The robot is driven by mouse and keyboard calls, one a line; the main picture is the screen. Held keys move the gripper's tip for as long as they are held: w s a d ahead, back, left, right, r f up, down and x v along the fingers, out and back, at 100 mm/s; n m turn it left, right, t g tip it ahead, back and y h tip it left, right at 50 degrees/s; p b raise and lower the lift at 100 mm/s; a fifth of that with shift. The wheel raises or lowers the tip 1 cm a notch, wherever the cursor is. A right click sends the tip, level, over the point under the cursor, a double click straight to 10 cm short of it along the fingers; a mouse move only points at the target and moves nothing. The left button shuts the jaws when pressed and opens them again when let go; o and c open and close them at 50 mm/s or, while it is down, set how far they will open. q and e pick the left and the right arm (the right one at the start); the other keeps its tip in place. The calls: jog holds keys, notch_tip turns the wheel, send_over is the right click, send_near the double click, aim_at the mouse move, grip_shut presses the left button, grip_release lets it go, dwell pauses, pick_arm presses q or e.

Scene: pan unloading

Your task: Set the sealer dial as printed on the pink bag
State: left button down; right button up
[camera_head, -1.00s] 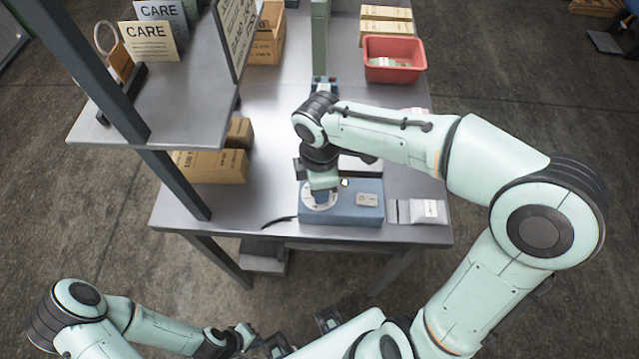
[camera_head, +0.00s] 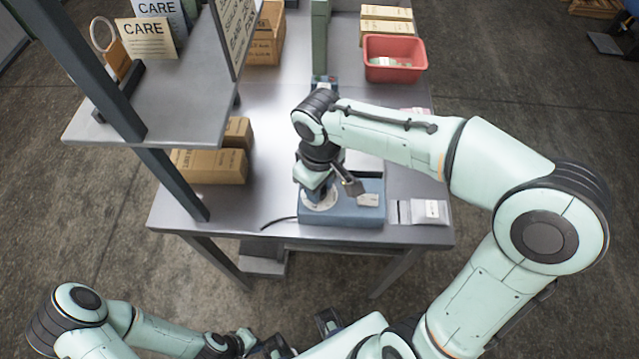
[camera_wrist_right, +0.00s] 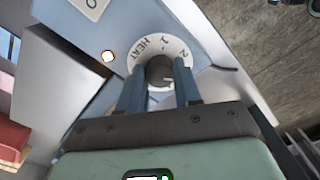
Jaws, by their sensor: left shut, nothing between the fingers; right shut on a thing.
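The blue sealer (camera_head: 365,214) sits near the table's front edge. Its round white scale plate (camera_head: 320,201) lies below my right gripper (camera_wrist_right: 160,82). In the right wrist view the plate (camera_wrist_right: 181,47) carries the word HEAT and numerals, not all readable. My right gripper is shut on the grey dial knob (camera_wrist_right: 160,70), a finger on each side. A pinkish patch (camera_head: 413,110) behind my right arm may be the pink bag; its print cannot be read. My left gripper (camera_head: 275,347) is low at the bottom edge, away from the table, shut and empty.
A white packet (camera_head: 428,211) lies right of the sealer. A red bin (camera_head: 394,58) and cartons (camera_head: 386,30) stand at the back right. Brown boxes (camera_head: 210,166) stand at the left, near the shelf (camera_head: 180,110) and its post. A cable runs left from the sealer.

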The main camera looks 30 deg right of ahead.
pick_arm(q)
jog(key=shift+f, duration=0.1)
pick_arm(e)
jog(key=shift+m, duration=0.6)
jog(key=o, duration=1)
jog(key=shift+o, duration=0.2)
jog(key=shift+r, duration=0.15)
pick_arm(q)
jog(key=r, duration=0.1)
jog(key=w+r+p, duration=0.1)
jog(key=p, duration=0.1)
jog(key=shift+w+r, duration=0.25)
jog(key=shift+r, duration=0.15)
pick_arm(e)
notch_tip(320, 180, up, 13)
pick_arm(q)
jog(key=shift+s, duration=0.1)
